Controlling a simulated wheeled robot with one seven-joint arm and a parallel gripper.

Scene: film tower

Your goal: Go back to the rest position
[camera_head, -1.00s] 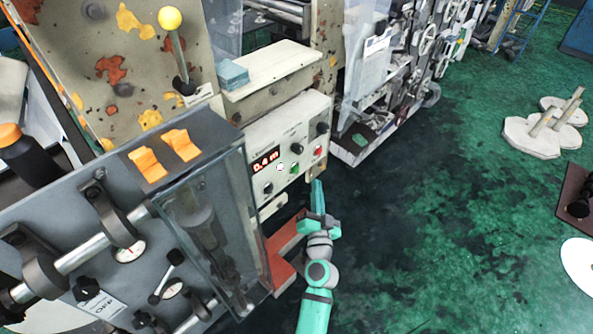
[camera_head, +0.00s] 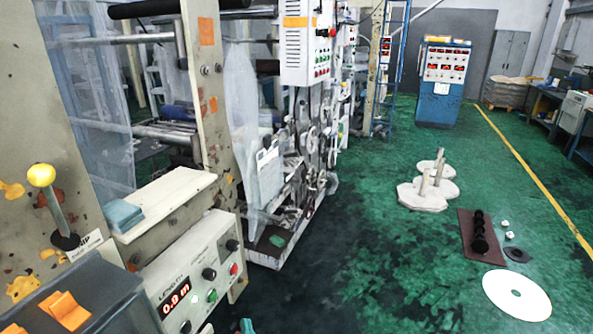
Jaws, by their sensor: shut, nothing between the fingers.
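Only a small teal tip of my gripper (camera_head: 245,326) shows at the bottom edge, just right of the control box's lower end. It is shut, with nothing seen in it. The rest of my arm is out of the picture. The control box (camera_head: 172,268) has a red display (camera_head: 176,297) reading 0.9 m, dark knobs, a green button (camera_head: 212,295) and a red button (camera_head: 233,268). My gripper tip appears apart from its front face, though depth is hard to tell.
The worn machine frame (camera_head: 215,110) and a yellow-knobbed lever (camera_head: 41,176) stand at left. Green floor (camera_head: 370,250) lies open to the right. Pale octagonal pieces with posts (camera_head: 422,196), a brown mat (camera_head: 468,236) and a white disc (camera_head: 516,295) lie there. A blue cabinet (camera_head: 440,100) stands behind.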

